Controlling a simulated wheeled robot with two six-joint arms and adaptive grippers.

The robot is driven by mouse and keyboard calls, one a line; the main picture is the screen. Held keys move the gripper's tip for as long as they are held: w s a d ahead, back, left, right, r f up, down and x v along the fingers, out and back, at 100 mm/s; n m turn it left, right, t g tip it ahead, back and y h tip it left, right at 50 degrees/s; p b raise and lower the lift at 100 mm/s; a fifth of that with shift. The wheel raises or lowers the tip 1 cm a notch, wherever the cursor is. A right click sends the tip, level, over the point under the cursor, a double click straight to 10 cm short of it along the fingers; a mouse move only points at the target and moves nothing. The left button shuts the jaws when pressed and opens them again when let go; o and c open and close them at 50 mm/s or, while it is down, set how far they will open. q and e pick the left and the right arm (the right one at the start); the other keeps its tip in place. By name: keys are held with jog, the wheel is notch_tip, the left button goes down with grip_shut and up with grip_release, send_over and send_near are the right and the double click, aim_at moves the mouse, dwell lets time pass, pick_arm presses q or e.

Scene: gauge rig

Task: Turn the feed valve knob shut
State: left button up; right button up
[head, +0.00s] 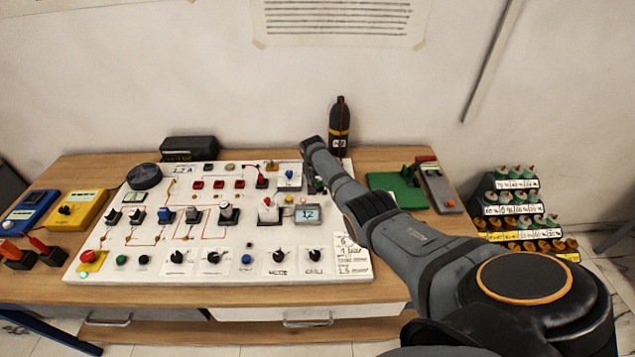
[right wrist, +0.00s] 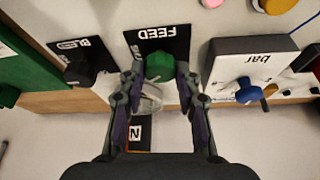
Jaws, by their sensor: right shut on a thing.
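The feed valve knob (right wrist: 160,66) is green and sits on a black plate marked FEED (right wrist: 157,40), which reads upside down in the right wrist view. My right gripper (right wrist: 160,76) is shut on this knob, with one finger on each side of it. In the head view my right gripper (head: 315,181) is at the right part of the white panel (head: 345,225), and my wrist and arm hide most of it and the knob. The knob's exact angle is hard to tell. My left gripper is not in view.
A black knob on the BLEED plate (right wrist: 82,50) is close beside the feed valve. A white box marked bar (right wrist: 250,72) with a blue knob is on the other side. A dark bottle (head: 340,130) stands behind the panel. A green board (head: 384,182) lies right of my arm.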

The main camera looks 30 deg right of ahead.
jog(key=m+b, duration=0.2)
jog(key=m+g+h+b, duration=0.1)
jog(key=m+b, duration=0.1)
jog(key=b, duration=0.1)
jog(key=m+g+b, duration=0.1)
jog(key=m+b, duration=0.1)
jog(key=b, duration=0.1)
jog(key=shift+w+a+f, duration=0.1)
jog(key=shift+w+f, duration=0.05)
jog(key=shift+f, duration=0.15)
jog(key=shift+r+m+g+b, duration=0.3)
jog(key=shift+m+b, duration=0.4)
jog(key=shift+b, duration=0.5)
jog(key=o, duration=1.1)
jog(key=shift+o, duration=0.2)
jog(key=v, duration=1.2)
jog(key=shift+a, duration=0.15)
jog(key=shift+f, duration=0.1)
